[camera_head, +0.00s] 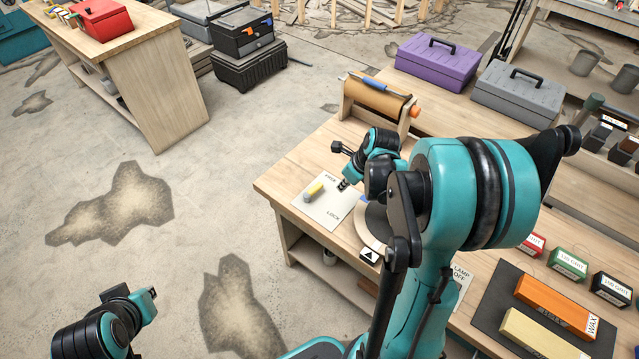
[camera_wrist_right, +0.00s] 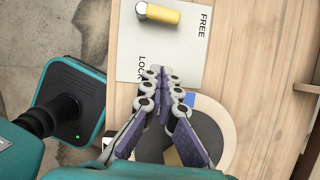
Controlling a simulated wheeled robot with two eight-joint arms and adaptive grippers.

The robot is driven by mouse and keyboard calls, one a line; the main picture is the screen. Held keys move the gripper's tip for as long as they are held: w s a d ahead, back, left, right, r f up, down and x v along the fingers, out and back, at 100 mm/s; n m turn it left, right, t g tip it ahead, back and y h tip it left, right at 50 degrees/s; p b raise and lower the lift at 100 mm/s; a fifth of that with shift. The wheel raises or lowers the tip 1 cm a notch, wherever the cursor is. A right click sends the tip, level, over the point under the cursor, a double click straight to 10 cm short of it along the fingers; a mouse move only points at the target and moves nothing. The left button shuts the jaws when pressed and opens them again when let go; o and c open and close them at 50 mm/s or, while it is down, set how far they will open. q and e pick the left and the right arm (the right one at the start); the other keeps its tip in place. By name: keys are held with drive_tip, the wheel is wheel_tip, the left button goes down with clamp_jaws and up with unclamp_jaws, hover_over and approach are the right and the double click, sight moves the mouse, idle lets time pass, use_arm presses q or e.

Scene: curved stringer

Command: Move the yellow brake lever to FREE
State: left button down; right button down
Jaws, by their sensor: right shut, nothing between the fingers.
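The yellow brake lever (camera_head: 316,188) lies on a pale plate (camera_head: 318,214) at the bench's left corner. Its grey round end is at the left and its yellow end points toward the word FREE. In the wrist view, the lever (camera_wrist_right: 160,14) is at the top, with FREE to its right and LOCK lower on the plate (camera_wrist_right: 180,55). My right gripper (camera_head: 343,185) is shut and empty; its fingertips (camera_wrist_right: 161,72) are over the plate beside LOCK, apart from the lever. My left gripper (camera_head: 147,296) is at the lower left, away from the bench; its fingers are unclear.
A roller on a wooden stand (camera_head: 378,97) is behind the plate. A dark disc with a pale rim (camera_wrist_right: 215,125) is close under the right gripper. Purple (camera_head: 436,62) and grey (camera_head: 517,92) toolboxes stand farther back. Wax blocks (camera_head: 555,305) lie at front right.

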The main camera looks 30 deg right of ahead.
sight(320, 189)
drive_tip(key=b+x, duration=0.4)
drive_tip(key=x, duration=0.6)
drive_tip(key=shift+f, duration=0.35)
drive_tip(key=w, duration=0.2)
drive_tip(key=shift+w+a+r, duration=0.25)
drive_tip(key=shift+a+r, duration=0.05)
drive_tip(key=shift+a, duration=0.05)
drive_tip(key=shift+w+a+r+b, duration=0.15)
drive_tip(key=shift+w+b, duration=0.2)
drive_tip(key=shift+w, duration=0.25)
drive_tip(key=shift+w+n+y, duration=0.3)
drive_tip(key=shift+w+n, duration=0.3)
drive_tip(key=shift+w, duration=0.1)
